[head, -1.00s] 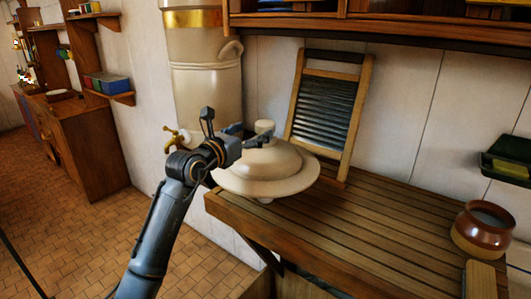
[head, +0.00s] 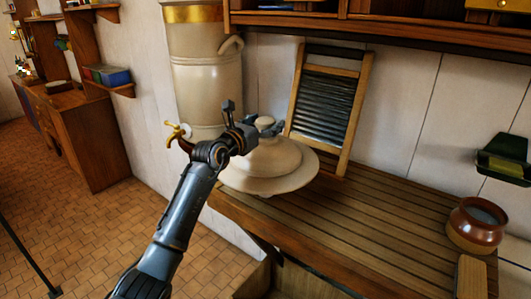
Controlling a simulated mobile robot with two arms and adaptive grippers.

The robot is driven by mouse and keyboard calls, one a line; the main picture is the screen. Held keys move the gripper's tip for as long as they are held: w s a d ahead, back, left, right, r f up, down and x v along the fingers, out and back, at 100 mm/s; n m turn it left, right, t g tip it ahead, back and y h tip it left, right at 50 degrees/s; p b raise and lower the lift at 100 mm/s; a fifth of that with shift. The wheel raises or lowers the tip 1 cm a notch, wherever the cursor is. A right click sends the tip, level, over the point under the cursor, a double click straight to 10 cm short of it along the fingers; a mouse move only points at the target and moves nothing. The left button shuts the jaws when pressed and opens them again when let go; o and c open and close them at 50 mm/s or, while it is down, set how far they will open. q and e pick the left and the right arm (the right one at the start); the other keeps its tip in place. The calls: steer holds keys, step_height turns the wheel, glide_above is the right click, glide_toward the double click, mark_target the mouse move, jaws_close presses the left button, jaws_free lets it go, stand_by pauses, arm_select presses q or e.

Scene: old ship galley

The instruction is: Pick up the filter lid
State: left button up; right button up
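The filter lid (head: 268,158) is a cream dome with a wide rim and a small knob (head: 265,120) on top. It is at the left end of the slatted wooden counter, in front of the tall cream filter. My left gripper (head: 262,129) is at the knob, with dark finger parts showing to its left and right. The gripper hides the lower knob, and I cannot tell whether the fingers press on it. What lies under the lid's rim is hidden. My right gripper is not in view.
The cream filter (head: 207,85) with a brass tap (head: 177,134) stands behind. A washboard (head: 325,105) leans on the wall close to the lid. A brown pot (head: 475,226) stands on the right of the counter (head: 365,225). The counter's middle is clear.

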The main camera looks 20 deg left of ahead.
arm_select(q)
jaws_close()
steer(key=shift+w+a+r, duration=0.1)
steer(key=shift+r, duration=0.1)
steer(key=shift+r, duration=0.15)
